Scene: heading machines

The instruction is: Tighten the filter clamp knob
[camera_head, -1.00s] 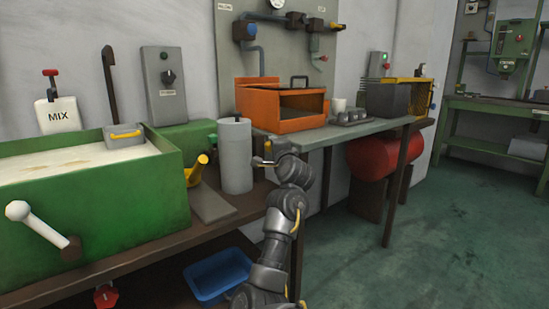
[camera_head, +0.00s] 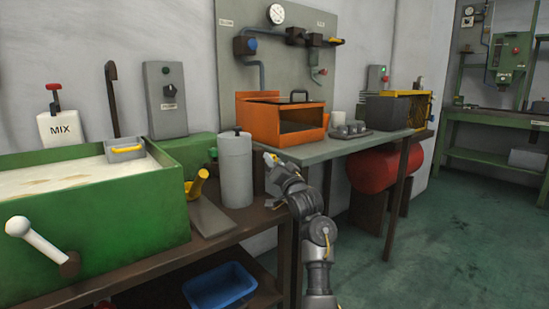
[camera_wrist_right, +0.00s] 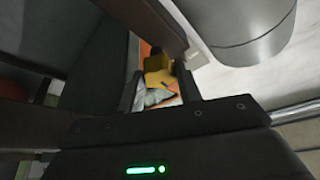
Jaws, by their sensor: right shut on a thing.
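My right gripper (camera_head: 268,160) is just right of the grey upright cylinder (camera_head: 235,170), at the near edge of the grey bench. In the right wrist view, a small yellow piece (camera_wrist_right: 157,68) sits between the fingers of the right gripper (camera_wrist_right: 160,88), which is shut on it. What this piece belongs to is hidden. The grey cylinder has a small dark knob (camera_head: 237,131) on top; its curved side also shows at the top right of the wrist view (camera_wrist_right: 245,40). I cannot tell for sure which part is the filter clamp knob. My left gripper is not in view.
A green tank (camera_head: 90,220) with a white-knobbed lever (camera_head: 35,240) is at left. A yellow funnel-like part (camera_head: 197,186) lies beside the cylinder. An orange box (camera_head: 285,122) stands on the bench behind my right gripper. A blue bin (camera_head: 220,288) is below. The floor at right is clear.

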